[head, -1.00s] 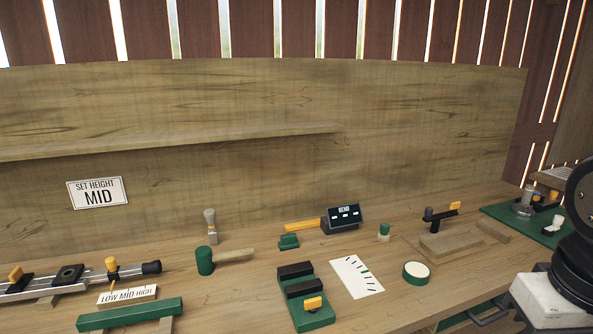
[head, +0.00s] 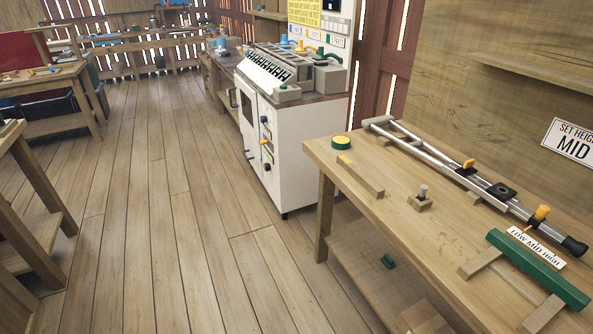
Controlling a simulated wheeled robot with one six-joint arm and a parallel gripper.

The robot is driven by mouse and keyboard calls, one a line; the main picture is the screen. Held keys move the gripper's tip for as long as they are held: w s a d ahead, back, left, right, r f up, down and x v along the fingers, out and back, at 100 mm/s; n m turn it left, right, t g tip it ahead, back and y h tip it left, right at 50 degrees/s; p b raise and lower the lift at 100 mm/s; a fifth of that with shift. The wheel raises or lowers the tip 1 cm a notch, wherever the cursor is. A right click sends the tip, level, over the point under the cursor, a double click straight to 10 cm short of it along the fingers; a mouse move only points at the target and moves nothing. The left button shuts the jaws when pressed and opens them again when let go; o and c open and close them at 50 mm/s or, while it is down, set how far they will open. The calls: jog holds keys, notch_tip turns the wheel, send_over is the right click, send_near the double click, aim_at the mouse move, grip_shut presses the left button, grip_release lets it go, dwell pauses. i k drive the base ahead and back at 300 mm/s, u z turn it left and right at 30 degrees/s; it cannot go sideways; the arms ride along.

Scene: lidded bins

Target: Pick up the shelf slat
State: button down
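I cannot tell for certain which piece is the shelf slat. A short wooden bar with a yellow mark at one end (head: 362,178) lies on the left part of the workbench top (head: 410,232). A pale wooden piece (head: 424,318) shows partly on the bench's lower shelf at the bottom edge of the head view. My gripper is not in view.
A crutch-like metal tube (head: 440,170) lies along the bench, near a green bar on wooden supports (head: 537,270). A small wooden block with a peg (head: 421,198) and a green-yellow roll (head: 341,142) stand there. The floor (head: 180,230) at left is clear.

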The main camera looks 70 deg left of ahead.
aim_at(376, 190)
jog(key=u, duration=1.45)
jog(key=i, duration=0.95)
jog(key=u, duration=0.55)
